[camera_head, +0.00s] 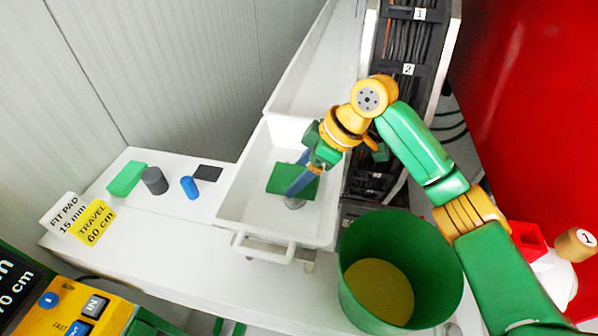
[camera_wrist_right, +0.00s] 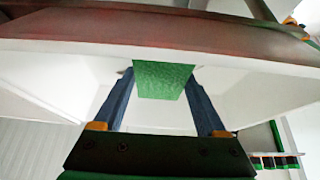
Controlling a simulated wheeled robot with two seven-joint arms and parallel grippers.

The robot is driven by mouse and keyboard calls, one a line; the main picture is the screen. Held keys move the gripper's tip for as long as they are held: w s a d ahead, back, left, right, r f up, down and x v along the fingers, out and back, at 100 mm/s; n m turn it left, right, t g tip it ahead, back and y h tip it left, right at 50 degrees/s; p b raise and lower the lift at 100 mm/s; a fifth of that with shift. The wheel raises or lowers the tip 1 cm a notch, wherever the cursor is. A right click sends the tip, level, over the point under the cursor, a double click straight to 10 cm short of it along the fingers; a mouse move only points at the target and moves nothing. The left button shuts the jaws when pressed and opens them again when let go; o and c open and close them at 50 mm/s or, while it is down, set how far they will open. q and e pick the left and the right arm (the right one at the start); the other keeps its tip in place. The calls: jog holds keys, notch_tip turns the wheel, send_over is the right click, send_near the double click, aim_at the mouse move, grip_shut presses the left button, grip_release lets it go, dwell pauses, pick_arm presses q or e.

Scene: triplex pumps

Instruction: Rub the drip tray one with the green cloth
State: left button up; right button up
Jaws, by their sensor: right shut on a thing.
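A white tray (camera_head: 234,203) with raised walls and a front bar handle stands in the middle of the head view; I take it to be drip tray one, though no number shows on it. The green cloth (camera_head: 279,179) is over the tray's floor; it also shows in the right wrist view (camera_wrist_right: 163,80). My right gripper (camera_head: 294,190) is shut on the cloth, its blue fingers pointing down inside the tray. I cannot tell whether the cloth touches the floor. A small greyish round spot (camera_head: 294,203) shows beside the fingertips. My left gripper is not in view.
A large green bucket (camera_head: 440,265) stands right of the tray. Left on the white bench (camera_head: 150,240) are a green block (camera_head: 126,179), a grey cylinder (camera_head: 154,181), a blue capsule (camera_head: 189,187) and a dark pad (camera_head: 207,173). A cable rack (camera_head: 408,70) rises behind.

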aim_at(288, 165)
jog(key=shift+w+a, duration=0.25)
jog(key=shift+a, duration=0.25)
jog(key=shift+w+a, duration=0.25)
jog(key=shift+a, duration=0.25)
jog(key=shift+w+a, duration=0.1)
jog(key=shift+w, duration=0.8)
jog(key=shift+s+d+f, duration=0.1)
jog(key=shift+s+d, duration=0.05)
jog(key=shift+d, duration=0.65)
jog(key=shift+s+d, duration=0.15)
jog(key=shift+d, duration=0.6)
jog(key=shift+s+d, duration=0.2)
jog(key=shift+d, duration=0.25)
jog(key=shift+w+a, duration=0.25)
jog(key=shift+a, duration=0.6)
jog(key=shift+w+a, duration=0.25)
jog(key=shift+a, duration=0.6)
